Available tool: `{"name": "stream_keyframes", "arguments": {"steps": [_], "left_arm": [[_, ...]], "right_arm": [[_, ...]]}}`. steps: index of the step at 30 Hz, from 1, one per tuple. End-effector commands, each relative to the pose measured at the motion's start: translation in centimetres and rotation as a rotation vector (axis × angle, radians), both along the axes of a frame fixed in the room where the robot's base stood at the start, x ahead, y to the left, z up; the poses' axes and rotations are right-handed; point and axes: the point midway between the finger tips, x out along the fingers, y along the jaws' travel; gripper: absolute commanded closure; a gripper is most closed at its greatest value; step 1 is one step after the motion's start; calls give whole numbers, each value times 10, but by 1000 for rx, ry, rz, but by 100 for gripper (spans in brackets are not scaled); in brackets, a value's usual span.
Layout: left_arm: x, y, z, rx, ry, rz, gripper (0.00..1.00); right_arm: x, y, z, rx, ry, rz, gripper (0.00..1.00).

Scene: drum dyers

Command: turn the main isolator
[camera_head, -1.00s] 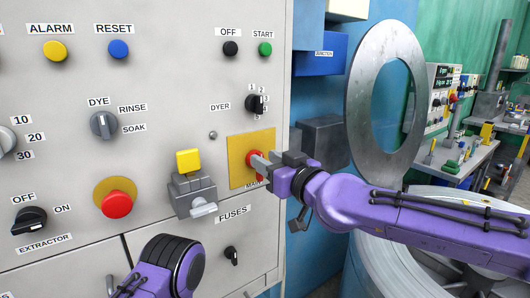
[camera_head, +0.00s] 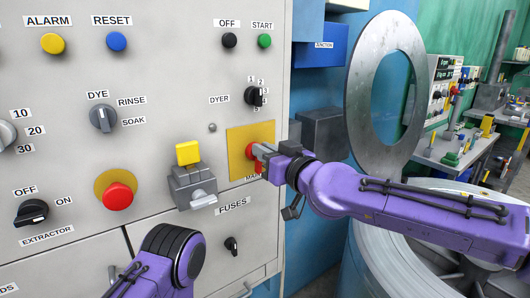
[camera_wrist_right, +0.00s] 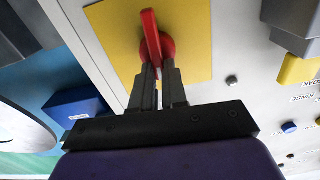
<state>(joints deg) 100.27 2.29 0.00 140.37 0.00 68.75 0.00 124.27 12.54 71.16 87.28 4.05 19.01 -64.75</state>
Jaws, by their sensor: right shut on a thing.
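The main isolator is a red rotary handle (camera_head: 256,163) on a yellow plate (camera_head: 238,160), at the right edge of the grey panel. In the right wrist view the red handle (camera_wrist_right: 149,32) stands nearly upright against the yellow plate (camera_wrist_right: 195,25). My right gripper (camera_head: 262,153) reaches it from the right and is shut on it. Its fingers (camera_wrist_right: 158,72) meet the handle's lower part in the wrist view. The gripper hides part of the handle and of the label below it. A purple link of my left arm shows at the bottom; its gripper is out of view.
A grey switch box (camera_head: 190,180) with a yellow block (camera_head: 188,152) juts out left of the isolator. A red mushroom button (camera_head: 117,196), the dyer selector (camera_head: 254,96) and the fuses knob (camera_head: 231,245) are nearby. A large metal ring (camera_head: 362,100) stands behind my right arm.

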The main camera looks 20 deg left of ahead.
Motion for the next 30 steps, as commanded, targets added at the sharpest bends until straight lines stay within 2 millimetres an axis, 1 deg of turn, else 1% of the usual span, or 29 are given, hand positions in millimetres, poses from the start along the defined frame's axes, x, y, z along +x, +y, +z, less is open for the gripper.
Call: {"name": "stream_keyframes", "arguments": {"steps": [8, 30], "left_arm": [[0, 0, -5, 0, 0, 0, 62], [0, 0, -16, 0, 0, 0, 62]], "right_arm": [[3, -2, -1, 125, 160, -1, 100], [10, -7, -7, 559, 715, -1, 100]]}}
